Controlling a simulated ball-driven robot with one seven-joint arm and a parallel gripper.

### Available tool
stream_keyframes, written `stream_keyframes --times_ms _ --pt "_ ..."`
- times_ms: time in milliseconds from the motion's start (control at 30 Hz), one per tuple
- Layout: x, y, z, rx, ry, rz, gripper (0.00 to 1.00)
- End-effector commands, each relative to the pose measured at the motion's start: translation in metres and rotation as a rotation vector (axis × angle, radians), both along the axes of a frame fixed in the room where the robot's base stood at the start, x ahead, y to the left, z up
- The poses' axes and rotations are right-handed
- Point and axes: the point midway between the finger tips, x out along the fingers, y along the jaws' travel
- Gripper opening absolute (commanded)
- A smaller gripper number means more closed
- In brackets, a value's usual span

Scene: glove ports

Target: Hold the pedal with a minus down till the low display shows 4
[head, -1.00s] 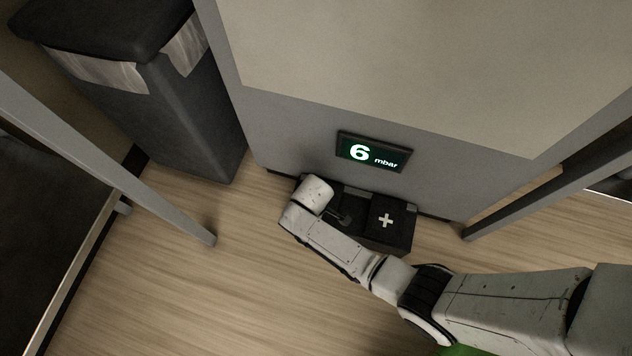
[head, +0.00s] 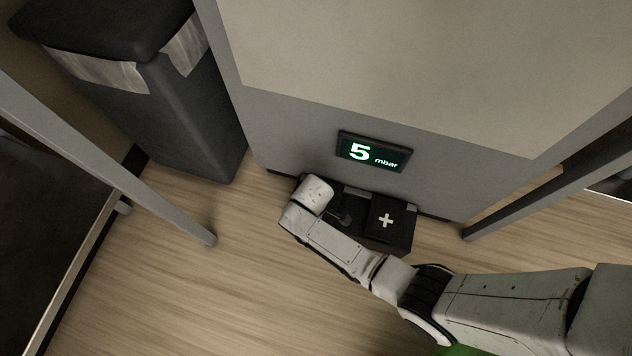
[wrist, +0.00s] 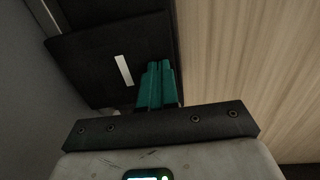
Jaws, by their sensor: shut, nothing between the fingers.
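The low display (head: 373,152) on the grey cabinet front reads 5 mbar. Below it, a black pedal unit stands on the floor. Its plus pedal (head: 386,221) shows to the right of my arm. The minus pedal (wrist: 105,62), black with a white bar, shows in the wrist view; in the head view my arm mostly covers it. My gripper (wrist: 158,68) is shut, with teal fingers together and nothing between them. Its fingertips are over the minus pedal beside the white bar and seem to rest on it. In the head view the fingers are hidden behind my wrist.
A dark padded bin-like block (head: 165,90) stands left of the cabinet. Grey legs (head: 120,165) slope down on the left and right (head: 545,185) of the cabinet. The wooden floor (head: 200,290) in front is clear.

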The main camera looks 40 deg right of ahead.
Motion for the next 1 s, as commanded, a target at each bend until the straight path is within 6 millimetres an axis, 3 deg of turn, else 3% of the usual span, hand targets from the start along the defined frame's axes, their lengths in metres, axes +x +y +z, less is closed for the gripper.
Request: stream_keyframes --times_ms 33,467,867,1000 --pt "-0.006 0.002 -0.008 0.008 0.01 0.001 0.0" --pt "-0.006 0.002 -0.004 0.007 0.009 0.0 0.0" --pt "-0.003 0.003 0.047 0.001 0.002 0.0 0.0" --pt "-0.005 0.007 0.079 0.001 0.0 0.0 0.0"
